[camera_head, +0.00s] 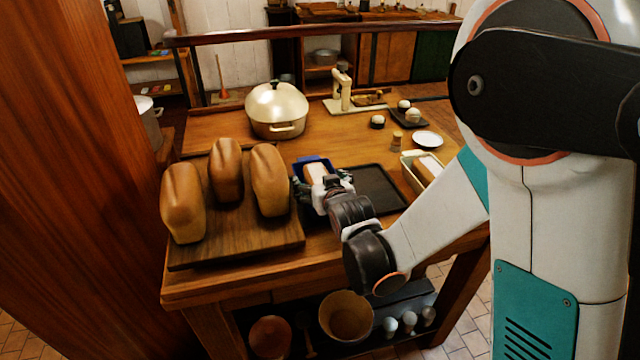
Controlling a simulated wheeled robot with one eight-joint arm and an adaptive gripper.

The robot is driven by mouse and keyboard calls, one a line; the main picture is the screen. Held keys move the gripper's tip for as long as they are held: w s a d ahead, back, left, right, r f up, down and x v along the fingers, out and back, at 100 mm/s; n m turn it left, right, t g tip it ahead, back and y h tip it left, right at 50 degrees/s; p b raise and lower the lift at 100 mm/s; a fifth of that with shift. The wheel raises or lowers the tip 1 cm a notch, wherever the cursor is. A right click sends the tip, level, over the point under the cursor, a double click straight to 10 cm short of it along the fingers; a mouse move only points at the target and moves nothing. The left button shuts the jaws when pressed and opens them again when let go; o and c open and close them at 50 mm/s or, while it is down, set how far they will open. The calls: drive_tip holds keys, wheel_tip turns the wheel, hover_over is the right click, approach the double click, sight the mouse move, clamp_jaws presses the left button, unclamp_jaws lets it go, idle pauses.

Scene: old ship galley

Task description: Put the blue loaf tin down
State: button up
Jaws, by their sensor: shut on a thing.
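The blue loaf tin (311,161) shows in the head view at the middle of the wooden table, with something pale brown, like a loaf, inside it. My gripper (318,183) is shut on the blue loaf tin from its near side and hides much of it. The tin is between the wooden board with loaves and a dark flat tray (378,190). I cannot tell whether the tin touches the table or is held just above it.
Several brown loaves (226,170) stand on a wooden board (236,240) at left. A cream lidded pot (277,110) stands behind. A cream tin (412,178), a white plate (427,139) and a small jar (397,140) are at right. The dark tray looks empty.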

drive_tip(key=o, duration=1)
drive_tip(key=shift+s+r, duration=0.15)
drive_tip(key=shift+r, duration=0.05)
drive_tip(key=p+v, duration=0.4)
drive_tip(key=v, duration=0.7)
drive_tip(key=shift+s, duration=0.35)
drive_tip(key=shift+d+r, duration=0.1)
